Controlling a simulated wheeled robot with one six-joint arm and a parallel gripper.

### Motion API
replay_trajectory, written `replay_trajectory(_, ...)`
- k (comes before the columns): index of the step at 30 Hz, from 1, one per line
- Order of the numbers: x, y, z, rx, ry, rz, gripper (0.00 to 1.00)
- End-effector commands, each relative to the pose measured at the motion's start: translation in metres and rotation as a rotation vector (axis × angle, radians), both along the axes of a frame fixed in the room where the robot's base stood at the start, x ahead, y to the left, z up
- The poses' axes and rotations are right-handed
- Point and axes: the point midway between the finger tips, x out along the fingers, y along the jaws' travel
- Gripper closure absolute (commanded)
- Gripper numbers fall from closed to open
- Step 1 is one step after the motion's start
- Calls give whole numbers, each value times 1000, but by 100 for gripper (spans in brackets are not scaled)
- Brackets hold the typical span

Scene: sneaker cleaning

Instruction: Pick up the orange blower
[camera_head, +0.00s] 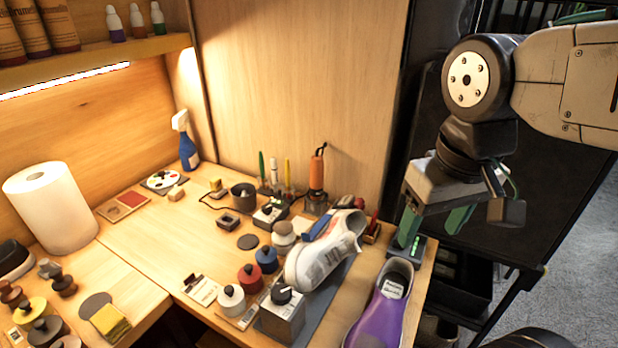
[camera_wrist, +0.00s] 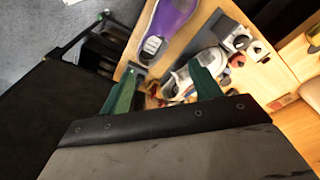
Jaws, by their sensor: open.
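The orange blower (camera_head: 317,172) stands upright at the back of the wooden table, near the wood panel, behind the white sneaker. My gripper (camera_head: 434,228) hangs to the right of it, above the table's right edge, with its green fingers apart and nothing between them. The fingers also show in the wrist view (camera_wrist: 165,92), pointing down toward the table. I cannot make out the blower clearly in the wrist view.
A white sneaker (camera_head: 322,252) and a purple shoe (camera_head: 380,309) are in front of the blower. Thin upright tools (camera_head: 274,172) stand to its left. Several lidded pots (camera_head: 250,278) fill the table's middle. A spray bottle (camera_head: 186,143) and paper roll (camera_head: 51,207) stand farther left.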

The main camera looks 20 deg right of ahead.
Motion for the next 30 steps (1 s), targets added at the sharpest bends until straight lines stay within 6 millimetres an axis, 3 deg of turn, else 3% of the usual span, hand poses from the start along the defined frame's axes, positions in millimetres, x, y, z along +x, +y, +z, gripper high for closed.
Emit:
replay_trajectory(5,57,1,14,0,3,0,37)
replay_trajectory(8,101,4,19,1,0,3,37)
replay_trajectory(14,191,9,12,0,-8,5,37)
replay_trajectory(20,281,14,-16,2,-15,3,37)
replay_trajectory(24,339,17,-46,2,-22,2,37)
replay_trajectory(30,392,22,-84,3,-29,2,37)
